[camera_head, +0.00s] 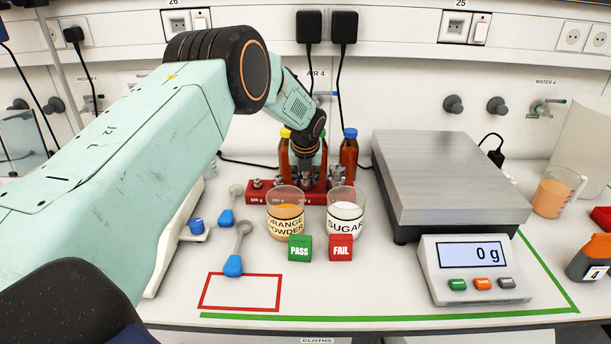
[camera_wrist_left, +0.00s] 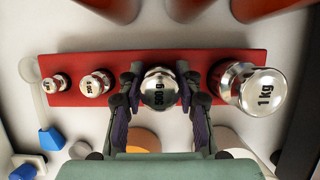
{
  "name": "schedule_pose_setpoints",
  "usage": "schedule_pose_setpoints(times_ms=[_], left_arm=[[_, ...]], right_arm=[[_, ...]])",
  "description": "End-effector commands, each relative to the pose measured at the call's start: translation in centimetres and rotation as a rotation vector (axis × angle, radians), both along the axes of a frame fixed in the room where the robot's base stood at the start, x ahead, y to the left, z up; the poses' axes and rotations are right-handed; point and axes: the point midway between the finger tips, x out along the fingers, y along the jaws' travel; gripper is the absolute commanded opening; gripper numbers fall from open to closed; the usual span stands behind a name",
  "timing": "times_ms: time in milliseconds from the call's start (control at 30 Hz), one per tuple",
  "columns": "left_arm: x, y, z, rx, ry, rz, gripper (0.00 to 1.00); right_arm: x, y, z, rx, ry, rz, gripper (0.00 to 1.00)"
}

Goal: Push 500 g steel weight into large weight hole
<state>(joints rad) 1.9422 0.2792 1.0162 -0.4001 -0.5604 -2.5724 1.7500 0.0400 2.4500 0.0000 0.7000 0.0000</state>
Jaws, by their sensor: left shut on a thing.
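The 500 g steel weight (camera_wrist_left: 160,92) is a shiny knob held between the two fingers of my left gripper (camera_wrist_left: 160,78) in the left wrist view. It sits in line with the other weights, over the red weight block (camera_wrist_left: 210,60). In the head view my left gripper (camera_head: 308,172) points down at the red block (camera_head: 258,196), behind the two beakers. The hole under the weight is hidden, so I cannot tell how deep the weight sits. A 1 kg weight (camera_wrist_left: 262,90) stands at the block's right end, close beside the right finger. My right gripper is not in view.
Two smaller weights (camera_wrist_left: 95,84) stand on the block's left part. An orange powder beaker (camera_head: 286,212) and a sugar beaker (camera_head: 345,212) stand in front of the block. Brown bottles (camera_head: 348,155) stand behind. A scale (camera_head: 465,255) reading 0 g is at right.

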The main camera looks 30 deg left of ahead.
Motion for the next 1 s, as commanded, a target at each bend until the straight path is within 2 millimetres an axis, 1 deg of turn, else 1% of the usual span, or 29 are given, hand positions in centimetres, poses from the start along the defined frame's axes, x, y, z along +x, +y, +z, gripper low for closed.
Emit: schedule_pose_setpoints(times_ms=[433, 1000], left_arm=[[0.1, 0.0, -0.6, 0.001, -0.003, 0.000, 0.00], [-0.3, 0.0, -1.4, -0.004, 0.013, 0.000, 0.00]], right_arm=[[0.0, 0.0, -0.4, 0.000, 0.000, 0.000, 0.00], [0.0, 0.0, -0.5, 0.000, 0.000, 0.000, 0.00]])
